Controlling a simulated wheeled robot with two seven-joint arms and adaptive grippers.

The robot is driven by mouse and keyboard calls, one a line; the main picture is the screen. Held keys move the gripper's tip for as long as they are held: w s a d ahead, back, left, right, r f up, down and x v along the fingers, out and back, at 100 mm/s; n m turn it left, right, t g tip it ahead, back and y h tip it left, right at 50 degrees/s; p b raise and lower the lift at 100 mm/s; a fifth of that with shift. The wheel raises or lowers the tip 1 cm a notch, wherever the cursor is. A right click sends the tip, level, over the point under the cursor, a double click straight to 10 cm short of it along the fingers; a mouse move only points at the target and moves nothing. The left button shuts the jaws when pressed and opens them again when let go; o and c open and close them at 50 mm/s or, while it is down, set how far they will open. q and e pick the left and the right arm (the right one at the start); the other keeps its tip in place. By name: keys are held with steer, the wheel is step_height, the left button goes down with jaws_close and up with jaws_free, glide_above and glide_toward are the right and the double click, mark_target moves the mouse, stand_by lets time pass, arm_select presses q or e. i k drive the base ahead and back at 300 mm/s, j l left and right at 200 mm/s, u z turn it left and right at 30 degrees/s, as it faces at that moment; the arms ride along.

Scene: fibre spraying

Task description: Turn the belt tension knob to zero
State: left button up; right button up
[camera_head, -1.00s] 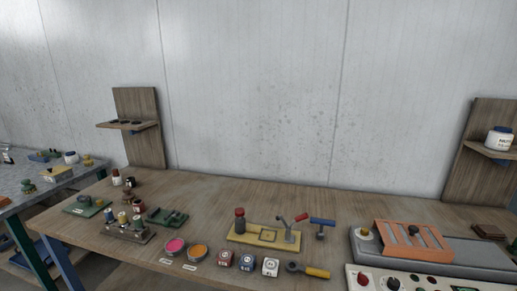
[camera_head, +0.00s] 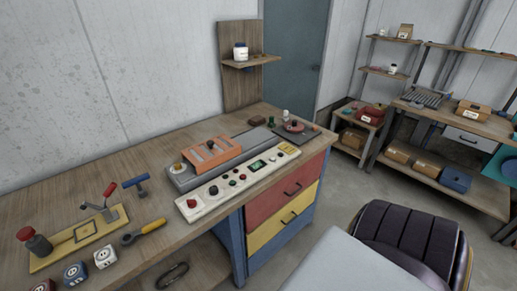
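A long cream control panel (camera_head: 238,183) runs along the front of a grey machine with an orange slotted cover (camera_head: 211,151) on the wooden bench. On the panel I see a red button (camera_head: 192,203), several small dark knobs, one of them here (camera_head: 213,190), and a small green display (camera_head: 258,165). The labels are too small to read, so I cannot tell which knob is the belt tension knob or where it points. Neither of my grippers is in view.
Left on the bench (camera_head: 165,217) are a yellow plate (camera_head: 80,238) with a clamp, a yellow-handled tool (camera_head: 145,232) and small blocks. Red and yellow drawers (camera_head: 284,216) sit under the bench. Shelving with boxes (camera_head: 455,181) stands at the right, with grey floor before it.

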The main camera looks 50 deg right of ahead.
mark_target(213, 190)
steer(key=z, duration=1.35)
